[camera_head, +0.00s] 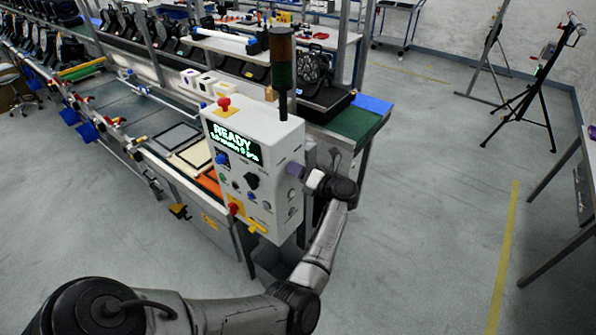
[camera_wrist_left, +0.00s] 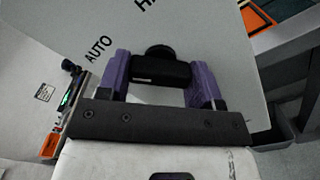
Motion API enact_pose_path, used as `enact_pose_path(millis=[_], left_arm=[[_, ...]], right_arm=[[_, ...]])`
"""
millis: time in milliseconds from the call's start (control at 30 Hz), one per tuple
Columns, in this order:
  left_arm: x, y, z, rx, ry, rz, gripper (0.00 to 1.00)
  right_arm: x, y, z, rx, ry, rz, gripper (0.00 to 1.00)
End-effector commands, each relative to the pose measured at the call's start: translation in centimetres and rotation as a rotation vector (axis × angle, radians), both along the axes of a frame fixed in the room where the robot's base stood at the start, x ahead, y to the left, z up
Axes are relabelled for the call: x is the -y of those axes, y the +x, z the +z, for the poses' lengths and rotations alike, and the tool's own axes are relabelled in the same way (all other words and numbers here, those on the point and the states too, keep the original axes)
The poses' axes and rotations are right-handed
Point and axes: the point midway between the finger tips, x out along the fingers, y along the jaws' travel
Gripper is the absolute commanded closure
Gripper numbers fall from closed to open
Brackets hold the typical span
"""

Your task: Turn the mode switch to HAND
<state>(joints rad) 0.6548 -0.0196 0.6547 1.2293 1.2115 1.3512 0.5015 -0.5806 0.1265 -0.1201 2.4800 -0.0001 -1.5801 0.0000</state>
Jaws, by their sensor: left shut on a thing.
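The mode switch (camera_wrist_left: 160,70) is a black knob on a white panel face, with the label AUTO to its left and a label starting "HA", cut off by the frame, above it. My left gripper (camera_wrist_left: 158,78) has its two purple fingers on either side of the knob and is shut on it. Which label the knob points at is unclear. In the head view my left gripper (camera_head: 297,171) is at the right side of the white control box (camera_head: 285,145); the switch is hidden there. My right gripper is not in view.
The box front carries a green READY display (camera_head: 235,145), a black knob (camera_head: 251,181) and several buttons. A dark signal tower (camera_head: 281,65) stands on top. A workbench line runs behind, to the left. The floor to the right is clear up to a black tripod stand (camera_head: 540,100).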

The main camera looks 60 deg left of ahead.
Motion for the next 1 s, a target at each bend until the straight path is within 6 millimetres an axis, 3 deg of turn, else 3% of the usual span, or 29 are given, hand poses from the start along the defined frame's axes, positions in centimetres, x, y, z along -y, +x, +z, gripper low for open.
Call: enact_pose_path(millis=[267, 1000], left_arm=[[0.0, 0.0, 0.1, -0.117, -0.050, 0.001, 0.64], [0.0, 0.0, 0.3, -0.757, -0.314, -0.001, 0.64]], right_arm=[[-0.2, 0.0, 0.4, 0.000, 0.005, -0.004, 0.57], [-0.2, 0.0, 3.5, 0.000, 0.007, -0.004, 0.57]])
